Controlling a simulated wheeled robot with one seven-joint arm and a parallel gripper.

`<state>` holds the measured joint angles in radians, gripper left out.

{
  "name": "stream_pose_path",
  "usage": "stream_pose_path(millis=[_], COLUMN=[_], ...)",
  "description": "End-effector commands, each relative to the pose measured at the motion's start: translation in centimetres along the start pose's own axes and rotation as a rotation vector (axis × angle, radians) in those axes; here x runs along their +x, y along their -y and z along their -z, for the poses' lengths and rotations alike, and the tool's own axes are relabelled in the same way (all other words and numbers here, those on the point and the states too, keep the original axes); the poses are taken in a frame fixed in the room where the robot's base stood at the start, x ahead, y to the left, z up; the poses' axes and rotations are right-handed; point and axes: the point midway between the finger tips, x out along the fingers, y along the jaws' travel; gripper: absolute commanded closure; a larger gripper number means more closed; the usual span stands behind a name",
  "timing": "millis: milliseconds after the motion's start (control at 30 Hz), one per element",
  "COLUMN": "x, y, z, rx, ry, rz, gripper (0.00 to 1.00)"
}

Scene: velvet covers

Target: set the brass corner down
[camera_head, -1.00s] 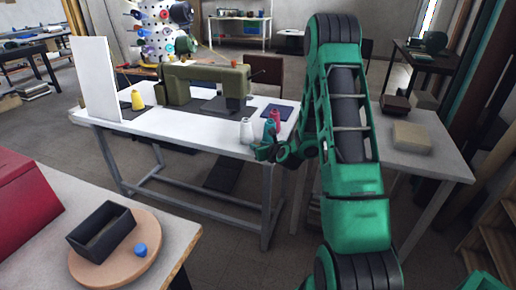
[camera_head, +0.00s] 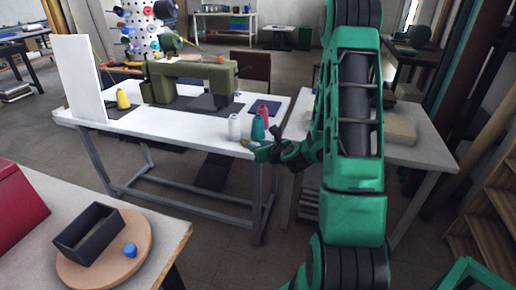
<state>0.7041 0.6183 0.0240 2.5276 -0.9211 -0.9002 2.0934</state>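My gripper (camera_head: 256,149) is at the front right edge of the white sewing table (camera_head: 170,128), just in front of a teal cone of thread. It is small and dark in the view, and the gap between its fingers cannot be made out. A small yellowish-brown patch shows at its tip; it is too small to tell whether this is the brass corner or whether it touches the table. No other brass piece can be made out.
White (camera_head: 234,127), teal (camera_head: 258,128) and pink (camera_head: 264,115) thread cones stand close by the gripper. An olive sewing machine (camera_head: 190,82) stands behind them. At front left, a dark open box (camera_head: 88,235) and a blue piece (camera_head: 130,250) sit on a round board (camera_head: 128,268).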

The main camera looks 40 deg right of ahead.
Motion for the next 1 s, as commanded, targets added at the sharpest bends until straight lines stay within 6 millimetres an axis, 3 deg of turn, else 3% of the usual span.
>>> stream_pose_path(millis=[333, 467, 567, 733, 867, 1000], x=[-2.2, -2.7, -3.5, -6.7, -10.1, -14.6], y=[0.0, -1.4, -3.5, -6.3, -6.9, -6.2], z=[-0.1, -0.4, -0.6, 0.2, 1.1, 1.9], rx=[-0.007, -0.133, -0.366, -0.887, -1.256, -1.6], ry=[0.0, -0.02, -0.06, -0.157, -0.235, -0.318], rz=[-0.002, -0.05, -0.133, -0.318, -0.465, -0.633], gripper=[0.64, 0.64, 0.64, 0.64, 0.64, 0.64])
